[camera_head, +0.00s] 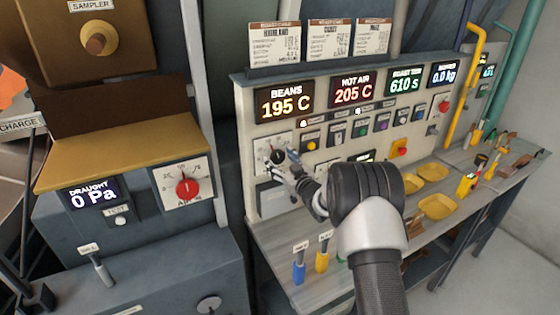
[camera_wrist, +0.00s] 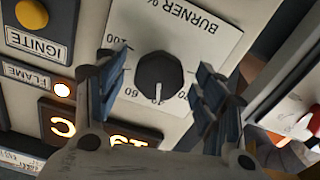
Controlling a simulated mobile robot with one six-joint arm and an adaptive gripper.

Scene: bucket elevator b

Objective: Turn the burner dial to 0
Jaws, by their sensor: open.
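The burner dial (camera_wrist: 158,75) is a black round knob with a white pointer line on a white plate marked BURNER %. In the wrist view the plate is upside down, and the pointer aims at the picture's bottom, between the 60 mark and the mark to its right. My gripper (camera_wrist: 161,66) is open, with one finger on each side of the knob and gaps showing. In the head view the dial (camera_head: 276,157) is at the panel's left, with my gripper (camera_head: 288,160) in front of it, partly hiding its plate.
The yellow IGNITE button (camera_wrist: 31,14) and the lit FLAME lamp (camera_wrist: 62,90) are beside the dial. Displays read BEANS 195 C (camera_head: 285,103) and HOT AIR 205 C (camera_head: 352,91). Yellow trays (camera_head: 436,206) stand on the bench.

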